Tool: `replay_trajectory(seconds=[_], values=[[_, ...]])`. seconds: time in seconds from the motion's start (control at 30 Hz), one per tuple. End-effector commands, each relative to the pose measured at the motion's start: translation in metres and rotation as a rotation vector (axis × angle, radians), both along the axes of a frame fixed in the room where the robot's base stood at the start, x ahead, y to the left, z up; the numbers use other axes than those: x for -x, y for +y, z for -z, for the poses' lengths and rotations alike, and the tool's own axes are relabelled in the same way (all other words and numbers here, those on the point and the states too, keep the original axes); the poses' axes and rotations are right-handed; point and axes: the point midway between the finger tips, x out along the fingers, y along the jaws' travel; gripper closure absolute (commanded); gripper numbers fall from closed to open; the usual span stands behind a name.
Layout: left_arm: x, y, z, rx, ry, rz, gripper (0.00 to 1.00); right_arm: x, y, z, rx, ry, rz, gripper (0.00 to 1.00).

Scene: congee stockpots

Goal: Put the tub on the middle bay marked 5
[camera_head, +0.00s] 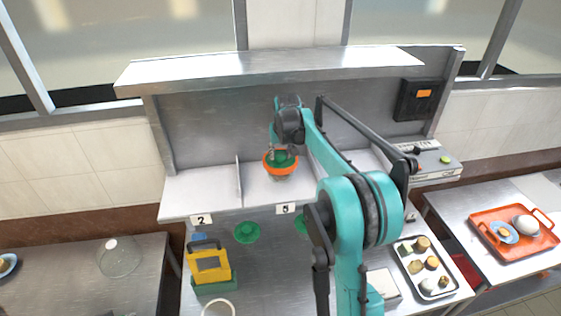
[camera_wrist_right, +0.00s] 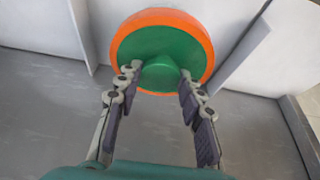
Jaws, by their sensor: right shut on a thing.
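The tub (camera_head: 268,168) is orange with a green top, and it also shows in the wrist view (camera_wrist_right: 205,37). My right gripper (camera_head: 281,156) is shut on the green knob at the middle of its top; in the wrist view the fingertips (camera_wrist_right: 158,82) press on either side of the knob. The tub is over the middle bay (camera_head: 258,194), right of a divider and behind the label marked 5 (camera_head: 285,209). I cannot tell whether its base touches the shelf. My left gripper is not in view.
The left bay is marked 2 (camera_head: 201,220) and is empty. Dividers (camera_head: 239,180) separate the bays; my right arm hides much of the right one. Below are green lids (camera_head: 246,232), a yellow device (camera_head: 209,264) and a metal tray (camera_head: 404,250). An orange tray (camera_head: 488,212) stands right.

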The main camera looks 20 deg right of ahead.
Motion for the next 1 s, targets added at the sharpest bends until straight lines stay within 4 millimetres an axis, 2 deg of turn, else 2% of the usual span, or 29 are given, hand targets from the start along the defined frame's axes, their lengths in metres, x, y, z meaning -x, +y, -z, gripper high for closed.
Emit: replay_trajectory(seconds=[0.3,0.7,0.73,0.77,0.8,1.0], values=[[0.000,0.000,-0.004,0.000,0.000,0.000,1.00,-0.001,0.000,0.038,0.000,0.000,0.000,1.00],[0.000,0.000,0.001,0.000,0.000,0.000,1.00,-0.001,0.000,0.045,0.000,0.000,0.000,1.00],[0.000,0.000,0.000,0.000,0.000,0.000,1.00,-0.001,0.000,0.044,0.000,0.000,0.000,0.55],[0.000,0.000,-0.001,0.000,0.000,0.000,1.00,-0.001,0.000,0.043,0.000,0.000,0.000,0.47],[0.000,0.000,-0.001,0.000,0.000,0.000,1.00,-0.001,0.000,0.043,0.000,0.000,0.000,0.42],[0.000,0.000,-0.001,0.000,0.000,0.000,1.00,0.000,0.000,0.043,0.000,0.000,0.000,0.42]])
